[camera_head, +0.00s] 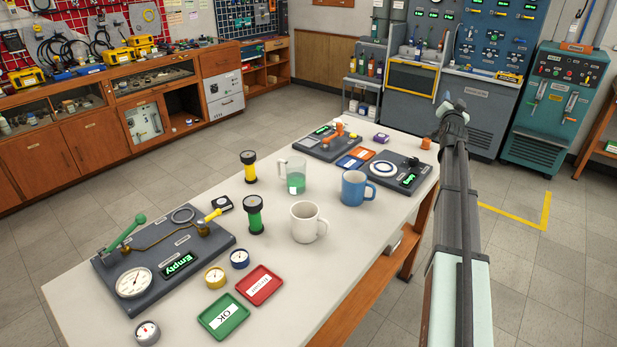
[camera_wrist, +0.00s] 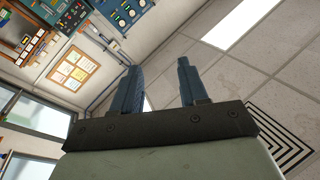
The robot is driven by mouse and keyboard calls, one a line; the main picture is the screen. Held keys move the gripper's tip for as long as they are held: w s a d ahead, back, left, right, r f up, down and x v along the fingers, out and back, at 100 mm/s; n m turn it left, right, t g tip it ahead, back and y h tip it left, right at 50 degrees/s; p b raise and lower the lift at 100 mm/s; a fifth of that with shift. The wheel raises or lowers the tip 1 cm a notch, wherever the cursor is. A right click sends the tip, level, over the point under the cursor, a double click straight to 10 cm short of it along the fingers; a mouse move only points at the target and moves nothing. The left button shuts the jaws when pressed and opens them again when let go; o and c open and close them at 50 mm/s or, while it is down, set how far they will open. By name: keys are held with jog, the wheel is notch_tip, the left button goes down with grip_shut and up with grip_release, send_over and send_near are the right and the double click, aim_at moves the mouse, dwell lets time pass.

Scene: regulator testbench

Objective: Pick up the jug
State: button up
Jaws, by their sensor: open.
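The jug (camera_head: 296,183) is a clear vessel with green liquid in its lower part and a handle on its left side. It stands upright on the white table (camera_head: 340,262), behind the white mug and left of the blue mug. My gripper (camera_head: 451,104) is beyond the table's right edge, raised and well apart from the jug. In the wrist view my gripper (camera_wrist: 158,80) has its two fingers spread with nothing between them. That view faces the ceiling and wall, so the jug is not in it.
A white mug (camera_head: 305,222) and a blue mug (camera_head: 353,189) stand close to the jug. A regulator board (camera_head: 218,243), a green tray (camera_head: 223,316) and a red tray (camera_head: 260,284) occupy the near table.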

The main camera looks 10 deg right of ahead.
jog(key=w+a+f+n+g+y, duration=0.15)
jog(key=a+n, duration=0.35)
jog(key=a, duration=0.8)
jog(key=w+a+f+n+g+y, duration=0.1)
jog(key=w+a+f+n+y, duration=0.15)
jog(key=a+n, duration=0.65)
jog(key=w+a+f+n+g+y, duration=0.1)
jog(key=w+a+f+n+y, duration=0.15)
jog(key=a, duration=1.35)
jog(key=s+a+f+n+g+h, duration=0.25)
jog(key=s+a+n, duration=0.4)
jog(key=a, duration=0.45)
jog(key=s+a+f+n+g+h, duration=0.1)
jog(key=s+a+f+n+h, duration=0.3)
jog(key=a+n, duration=0.45)
jog(key=s+a+f+n+g+h, duration=0.1)
jog(key=s+a+f+n+g, duration=0.15)
jog(key=s+a+n, duration=0.7)
jog(key=w+d+f+m, duration=0.1)
jog(key=w+d, duration=0.1)
jog(key=w, duration=0.1)
jog(key=w+d+f+m, duration=0.2)
jog(key=w, duration=0.2)
jog(key=w+d+f+m, duration=0.1)
jog(key=w+d+f, duration=0.1)
jog(key=w, duration=0.1)
jog(key=shift+w+d+m+t, duration=0.2)
jog(key=shift+w+m+t, duration=0.1)
jog(key=shift+w, duration=0.1)
